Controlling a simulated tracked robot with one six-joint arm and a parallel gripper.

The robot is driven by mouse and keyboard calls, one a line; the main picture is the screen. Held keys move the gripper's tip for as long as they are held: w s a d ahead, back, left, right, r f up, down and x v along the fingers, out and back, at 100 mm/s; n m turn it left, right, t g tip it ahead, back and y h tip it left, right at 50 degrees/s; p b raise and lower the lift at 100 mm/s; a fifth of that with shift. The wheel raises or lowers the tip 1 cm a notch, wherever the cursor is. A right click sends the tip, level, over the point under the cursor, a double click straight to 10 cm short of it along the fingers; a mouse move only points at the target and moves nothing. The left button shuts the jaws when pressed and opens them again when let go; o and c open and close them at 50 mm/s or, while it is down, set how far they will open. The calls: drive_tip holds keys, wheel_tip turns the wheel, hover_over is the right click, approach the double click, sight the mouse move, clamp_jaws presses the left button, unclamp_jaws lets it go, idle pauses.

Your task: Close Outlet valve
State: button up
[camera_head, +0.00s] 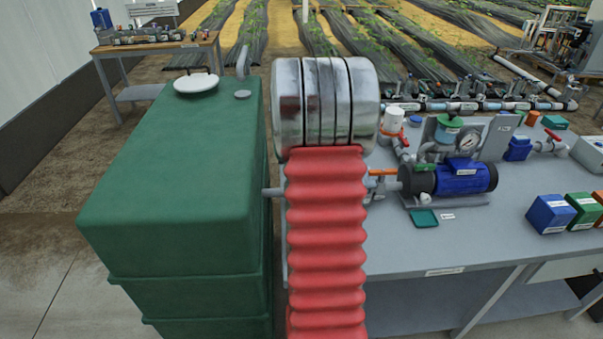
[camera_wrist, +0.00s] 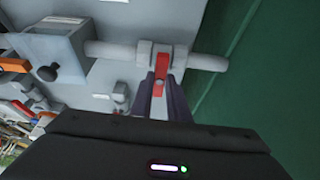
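In the wrist view, a valve with a red lever (camera_wrist: 162,66) sits on a grey pipe (camera_wrist: 112,49), close to a green wall at the right. The lever appears crosswise to the pipe, with its end toward me. My gripper (camera_wrist: 162,84) has its two dark fingers on either side of the lever; I cannot tell whether they press on it. No label names this valve. In the head view, my arm hides the gripper and part of the pipework between the green tank (camera_head: 180,185) and the pump (camera_head: 462,177). An orange lever (camera_head: 383,172) shows just right of my arm.
The grey bench (camera_head: 420,250) carries the pump, a gauge (camera_head: 467,140), pipes and small coloured boxes (camera_head: 551,213). Bare floor lies left of the tank.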

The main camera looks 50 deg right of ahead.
drive_tip(key=o, duration=0.4)
drive_tip(key=shift+o, duration=0.2)
drive_tip(key=shift+r, duration=0.1)
drive_tip(key=v, duration=1.3)
drive_tip(key=shift+r, duration=0.3)
drive_tip(key=shift+s, duration=0.1)
